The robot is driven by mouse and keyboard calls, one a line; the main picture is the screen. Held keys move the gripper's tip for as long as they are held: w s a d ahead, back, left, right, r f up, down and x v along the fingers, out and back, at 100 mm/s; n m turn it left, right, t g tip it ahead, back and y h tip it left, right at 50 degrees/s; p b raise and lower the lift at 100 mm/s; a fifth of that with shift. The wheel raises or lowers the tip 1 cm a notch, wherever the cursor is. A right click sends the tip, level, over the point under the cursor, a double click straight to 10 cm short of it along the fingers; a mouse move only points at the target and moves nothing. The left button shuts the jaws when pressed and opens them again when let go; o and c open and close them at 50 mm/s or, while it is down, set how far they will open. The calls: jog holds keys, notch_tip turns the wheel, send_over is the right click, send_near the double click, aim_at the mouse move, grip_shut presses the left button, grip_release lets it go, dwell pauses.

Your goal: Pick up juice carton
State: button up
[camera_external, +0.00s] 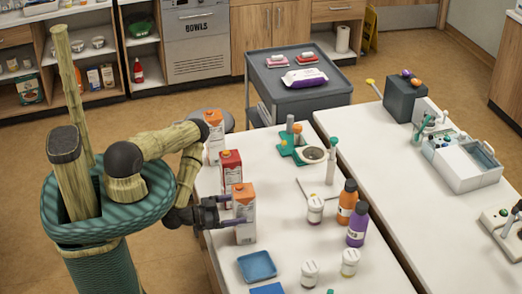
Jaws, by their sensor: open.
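Three cartons stand upright along the left edge of the near white table. An orange-and-white carton with an orange cap (245,204) stands nearest. A red-and-white carton (231,170) is behind it, and another orange-and-white carton (214,138) is furthest back. Labels are too small to read, so I cannot tell which is juice. My gripper (226,210) reaches in from the left, low over the table edge. Its jaws are open, with the fingertips at the nearest carton's left side. I cannot tell whether they touch it or reach around it.
Right of the nearest carton are white-capped jars (315,209), an orange bottle (347,201) and a purple bottle (357,224). A blue tray (257,266) lies in front. A second white table (385,150) is on the right, a grey cart (299,100) behind.

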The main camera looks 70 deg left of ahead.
aim_at(250, 205)
jog(key=shift+r, duration=0.15)
jog(key=shift+w, duration=0.3)
jog(key=w+p, duration=0.1)
jog(key=w, duration=0.2)
jog(key=shift+d+r, duration=0.1)
jog(key=shift+d, duration=0.05)
jog(key=shift+w+p, duration=0.4)
jog(key=shift+w, duration=0.25)
jog(key=c, duration=1.9)
jog(key=shift+r, duration=0.1)
